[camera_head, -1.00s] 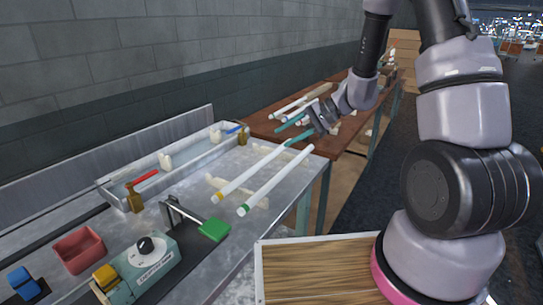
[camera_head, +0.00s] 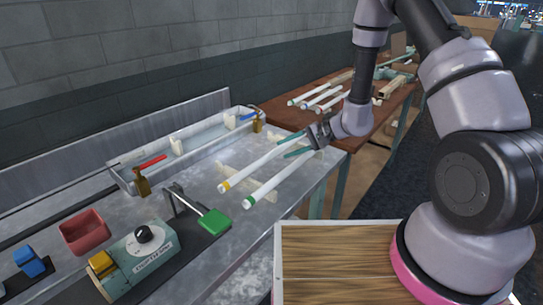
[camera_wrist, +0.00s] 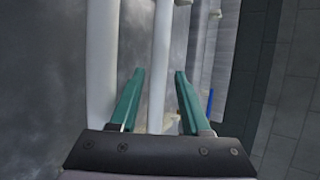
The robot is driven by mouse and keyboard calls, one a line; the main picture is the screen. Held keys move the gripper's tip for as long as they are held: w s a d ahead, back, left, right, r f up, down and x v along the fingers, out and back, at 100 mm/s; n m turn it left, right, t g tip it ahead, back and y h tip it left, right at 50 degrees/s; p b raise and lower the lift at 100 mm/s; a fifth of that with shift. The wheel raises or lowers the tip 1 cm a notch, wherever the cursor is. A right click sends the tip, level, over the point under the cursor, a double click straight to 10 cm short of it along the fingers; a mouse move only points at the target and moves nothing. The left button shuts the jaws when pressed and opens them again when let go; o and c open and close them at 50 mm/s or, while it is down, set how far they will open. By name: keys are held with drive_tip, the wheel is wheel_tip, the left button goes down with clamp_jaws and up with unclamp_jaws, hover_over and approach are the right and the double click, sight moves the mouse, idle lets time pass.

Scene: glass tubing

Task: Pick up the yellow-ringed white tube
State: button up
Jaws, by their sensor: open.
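The yellow-ringed white tube (camera_head: 248,172) lies slanting on the metal bench, its yellow end towards me. The green-ringed white tube (camera_head: 275,186) lies beside it, roughly parallel. My gripper (camera_head: 282,148) is open at the far part of the yellow-ringed tube, its teal fingers on either side of it in this view. In the wrist view, a white tube (camera_wrist: 160,40) runs between the open fingertips (camera_wrist: 160,75), apart from both; by its place it is the yellow-ringed one. The other white tube (camera_wrist: 101,60) is left of the left finger. No ring shows there.
Pale supports (camera_head: 262,193) lie under the tubes. A green pad on a stand (camera_head: 214,221), a control box (camera_head: 140,255) and a red bin (camera_head: 85,231) are nearer me. A metal trough (camera_head: 205,148) runs along the wall. A brown table (camera_head: 310,82) with more tubes stands behind.

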sight(277, 152)
drive_tip(key=x, duration=0.3)
drive_tip(key=shift+a+f, duration=0.1)
clamp_jaws()
